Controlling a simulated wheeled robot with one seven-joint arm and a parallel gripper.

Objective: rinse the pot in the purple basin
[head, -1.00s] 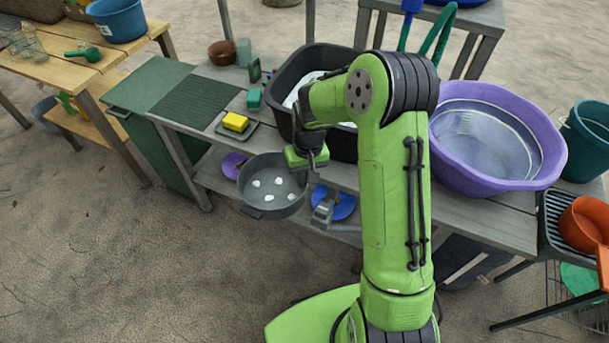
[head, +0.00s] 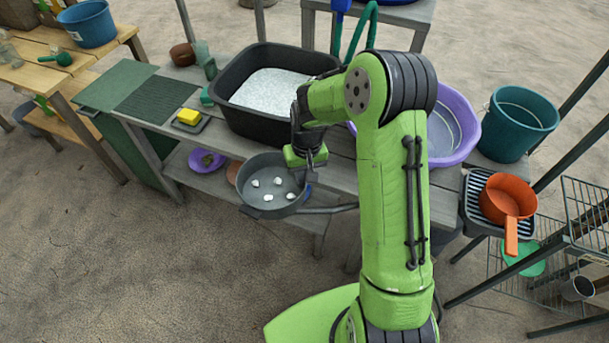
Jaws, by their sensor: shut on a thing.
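My gripper (head: 308,160) is shut on the rim of a grey pot (head: 262,205), which hangs level in front of the bench. Several small white lumps lie on the pot's bottom, and its handle reaches to the right. The fingertips are partly hidden by my wrist. The purple basin (head: 468,138) stands on the bench to the right, behind my arm. My arm hides its left part, and clear water seems to show inside it.
A black tub (head: 245,122) with white foam stands on the bench behind the pot. A yellow sponge (head: 189,116) lies left of it. A teal bucket (head: 520,125) and an orange saucepan (head: 506,195) are at the right. The ground in front is clear.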

